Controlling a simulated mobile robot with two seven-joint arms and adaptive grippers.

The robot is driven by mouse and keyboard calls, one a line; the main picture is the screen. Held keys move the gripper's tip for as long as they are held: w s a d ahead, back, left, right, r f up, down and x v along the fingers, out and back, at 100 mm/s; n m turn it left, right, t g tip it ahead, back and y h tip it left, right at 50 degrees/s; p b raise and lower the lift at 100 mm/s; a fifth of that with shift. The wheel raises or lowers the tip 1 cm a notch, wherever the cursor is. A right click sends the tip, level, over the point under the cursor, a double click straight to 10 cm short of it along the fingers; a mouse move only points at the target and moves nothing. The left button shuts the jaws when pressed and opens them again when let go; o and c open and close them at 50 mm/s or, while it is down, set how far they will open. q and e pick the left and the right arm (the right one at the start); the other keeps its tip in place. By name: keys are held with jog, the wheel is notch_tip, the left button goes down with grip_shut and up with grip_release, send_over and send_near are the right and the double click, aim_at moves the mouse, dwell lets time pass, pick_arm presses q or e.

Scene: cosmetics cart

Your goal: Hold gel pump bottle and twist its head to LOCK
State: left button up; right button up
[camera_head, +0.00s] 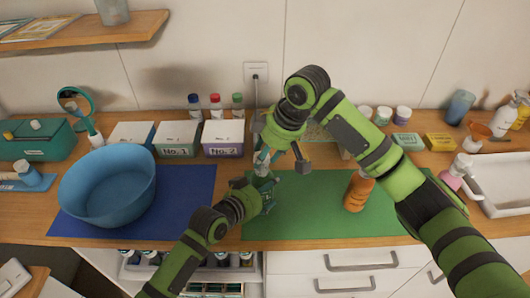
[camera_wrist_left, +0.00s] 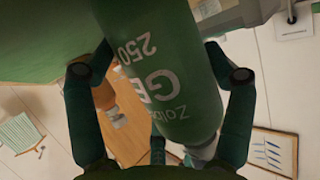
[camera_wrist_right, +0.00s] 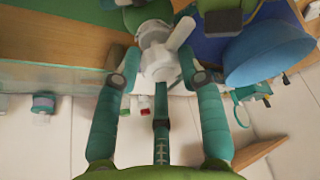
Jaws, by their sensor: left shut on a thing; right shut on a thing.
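The gel pump bottle (camera_wrist_left: 165,70) is green with pale lettering and fills the middle of the left wrist view. My left gripper (camera_head: 264,190) is shut on its body, with a finger on each side. The white pump head (camera_wrist_right: 160,50), with its spout pointing to the upper right, is in the right wrist view. My right gripper (camera_head: 270,150) is above the left one and shut on the pump head. In the head view the grippers hide most of the bottle. No lock marking is readable.
A blue bowl (camera_head: 107,188) stands on the blue mat (camera_head: 190,215) at left. An orange bottle (camera_head: 358,190) stands on the green mat (camera_head: 310,215), close to my right arm. Boxes and small bottles line the back. A white tray (camera_head: 500,185) is at right.

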pick_arm(q)
jog(key=shift+d, duration=0.15)
pick_arm(e)
jog(key=n, duration=0.1)
jog(key=n+g, duration=0.1)
jog(key=n, duration=0.1)
jog(key=shift+w+a+n+y, duration=0.1)
jog(key=shift+a+n+y, duration=0.05)
jog(key=shift+n+y, duration=0.2)
jog(key=n+g, duration=0.2)
jog(key=n, duration=0.2)
jog(key=shift+w+a+n, duration=0.1)
jog(key=shift+n, duration=0.15)
jog(key=n+g, duration=0.1)
jog(key=n, duration=0.2)
jog(key=n+g+h, duration=0.1)
jog(key=n, duration=0.2)
jog(key=shift+w, duration=0.15)
jog(key=shift+n+g, duration=0.3)
jog(key=shift+n, duration=0.1)
jog(key=shift+h, duration=0.25)
jog(key=o, duration=1.1)
